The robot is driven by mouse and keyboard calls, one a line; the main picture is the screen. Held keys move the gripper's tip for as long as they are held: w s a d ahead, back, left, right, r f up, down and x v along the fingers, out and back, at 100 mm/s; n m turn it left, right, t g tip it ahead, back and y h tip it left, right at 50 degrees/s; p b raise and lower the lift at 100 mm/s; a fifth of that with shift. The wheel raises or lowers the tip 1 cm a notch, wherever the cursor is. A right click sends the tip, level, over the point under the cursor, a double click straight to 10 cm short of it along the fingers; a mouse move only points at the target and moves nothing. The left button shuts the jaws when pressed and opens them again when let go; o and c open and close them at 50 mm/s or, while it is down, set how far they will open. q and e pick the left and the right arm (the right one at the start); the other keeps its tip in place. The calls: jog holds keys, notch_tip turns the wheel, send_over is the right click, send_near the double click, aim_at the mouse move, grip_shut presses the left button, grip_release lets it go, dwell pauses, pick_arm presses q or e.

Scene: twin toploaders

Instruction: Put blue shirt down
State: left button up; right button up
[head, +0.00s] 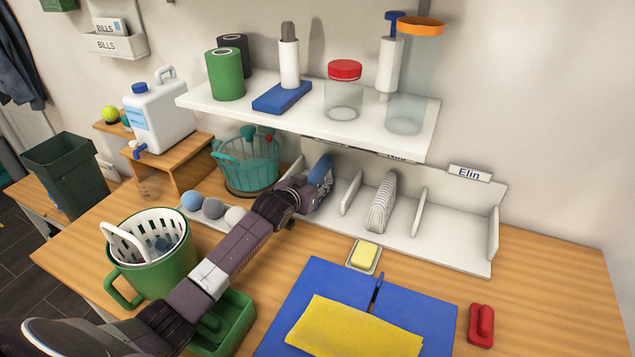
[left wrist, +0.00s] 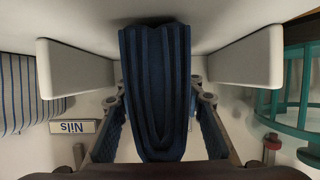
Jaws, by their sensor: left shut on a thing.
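The folded dark blue shirt (left wrist: 155,85) is between the fingers of my left gripper (head: 316,188), which is shut on it. In the left wrist view the shirt stands on edge between two white dividers, with a gap on each side. In the head view the blue shirt (head: 321,169) shows at the left part of the white divided rack (head: 440,246), partly hidden by the gripper. Whether its lower edge touches the rack is hidden. A striped folded shirt (head: 383,205) stands in a slot further right; it also shows in the left wrist view (left wrist: 22,92). My right gripper is out of view.
A white shelf (head: 290,112) with rolls and jars hangs above the rack. A teal basket (head: 248,165) stands just left of the rack. A yellow sponge (head: 365,254), a blue board (head: 419,312) with yellow cloth (head: 355,328) and a green bucket (head: 160,272) are in front.

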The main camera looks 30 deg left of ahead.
pick_arm(q)
jog(key=shift+f, duration=0.2)
jog(key=o, duration=1.3)
jog(key=b+v, duration=0.1)
jog(key=v, duration=1.1)
jog(key=shift+r, duration=0.1)
